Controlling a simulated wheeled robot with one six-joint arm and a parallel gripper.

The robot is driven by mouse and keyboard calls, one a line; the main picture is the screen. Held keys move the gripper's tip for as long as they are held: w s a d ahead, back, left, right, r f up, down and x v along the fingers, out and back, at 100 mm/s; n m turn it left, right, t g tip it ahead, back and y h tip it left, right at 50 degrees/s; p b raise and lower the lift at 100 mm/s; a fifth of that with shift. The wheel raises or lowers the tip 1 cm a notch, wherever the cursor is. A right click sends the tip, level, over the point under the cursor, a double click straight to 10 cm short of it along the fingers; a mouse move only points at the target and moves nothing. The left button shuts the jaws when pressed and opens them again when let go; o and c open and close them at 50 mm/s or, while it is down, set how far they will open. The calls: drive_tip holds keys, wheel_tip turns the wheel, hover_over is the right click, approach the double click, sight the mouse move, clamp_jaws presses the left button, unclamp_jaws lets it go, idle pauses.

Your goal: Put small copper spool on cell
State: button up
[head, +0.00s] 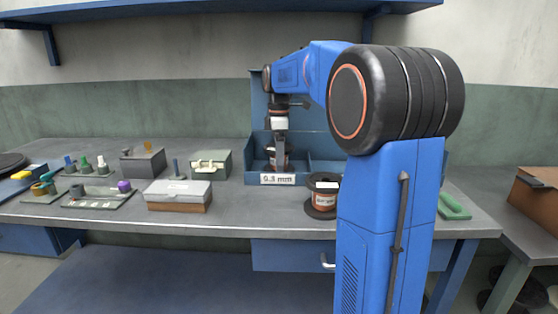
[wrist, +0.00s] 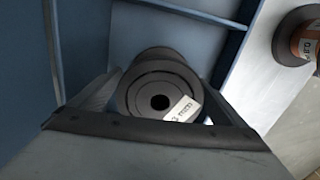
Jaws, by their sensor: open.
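The small copper spool (head: 279,162) stands in the left cell (head: 254,163) of the blue rack, behind a "0.3 mm" label. The wrist view shows its dark round end (wrist: 160,88) with a centre hole and a white label whose readable part ends in "3 mm". My gripper (head: 279,148) reaches down into this cell from above. Its jaws are open, with a finger on either side of the spool. Whether a finger touches the spool cannot be told. The spool's lower part is hidden.
A larger spool (head: 322,198) with a copper winding stands on the bench in front of the rack, right of that cell. A grey-lidded box (head: 178,194) and a green case (head: 211,163) stand left.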

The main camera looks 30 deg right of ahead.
wheel_tip(320, 180, up, 12)
drive_tip(key=shift+r, duration=0.1)
idle(0.5)
drive_tip(key=shift+s, duration=0.1)
idle(0.4)
